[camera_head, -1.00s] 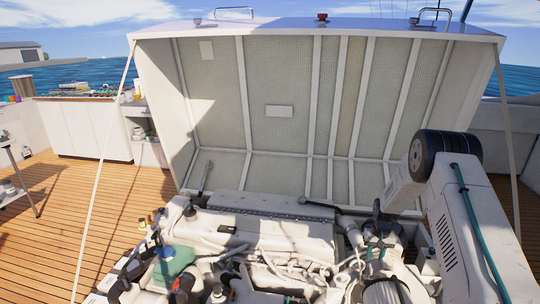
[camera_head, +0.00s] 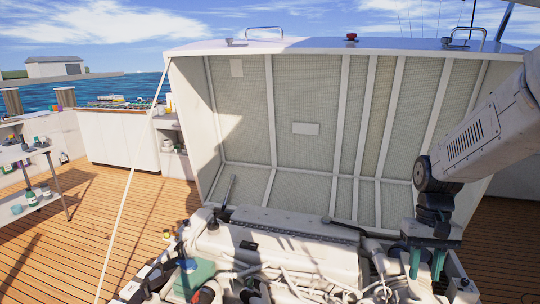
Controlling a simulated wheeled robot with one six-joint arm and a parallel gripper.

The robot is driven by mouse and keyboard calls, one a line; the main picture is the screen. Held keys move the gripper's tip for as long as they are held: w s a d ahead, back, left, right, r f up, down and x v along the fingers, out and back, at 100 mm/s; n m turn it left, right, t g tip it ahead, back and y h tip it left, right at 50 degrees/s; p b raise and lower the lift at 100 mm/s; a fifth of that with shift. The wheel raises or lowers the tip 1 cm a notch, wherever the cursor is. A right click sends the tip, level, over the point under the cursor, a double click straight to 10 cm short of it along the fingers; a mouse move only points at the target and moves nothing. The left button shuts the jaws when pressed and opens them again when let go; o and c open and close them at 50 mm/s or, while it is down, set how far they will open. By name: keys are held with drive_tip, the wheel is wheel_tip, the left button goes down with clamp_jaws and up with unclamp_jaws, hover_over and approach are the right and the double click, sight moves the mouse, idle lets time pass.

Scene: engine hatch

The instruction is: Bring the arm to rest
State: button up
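My arm comes in from the right edge in front of the raised hatch. Its wrist bends downward, and my gripper (camera_head: 427,264) hangs below it with two teal fingers pointing down. The fingers stand apart with a gap between them, and I see nothing held there. My gripper is in front of the right end of the engine (camera_head: 285,247). I cannot tell whether the fingertips touch anything.
The engine hatch (camera_head: 305,129) stands open behind the engine, with a thin stay line on its left. A white cabinet (camera_head: 117,138) and a shelved table with bottles (camera_head: 28,153) stand at the left. Wooden deck (camera_head: 95,230) between them is clear.

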drive_tip(key=s+a+r+n+t, duration=0.1)
drive_tip(key=s+a+r+t, duration=0.1)
drive_tip(key=s+r, duration=0.3)
drive_tip(key=s+a+r+n+t, duration=0.1)
drive_tip(key=s+a+r, duration=0.4)
drive_tip(key=s, duration=0.9)
drive_tip(key=shift+r+t+h, duration=0.3)
drive_tip(key=shift+r+t, duration=0.45)
drive_tip(key=shift+t, duration=0.05)
drive_tip(key=shift+a, duration=0.1)
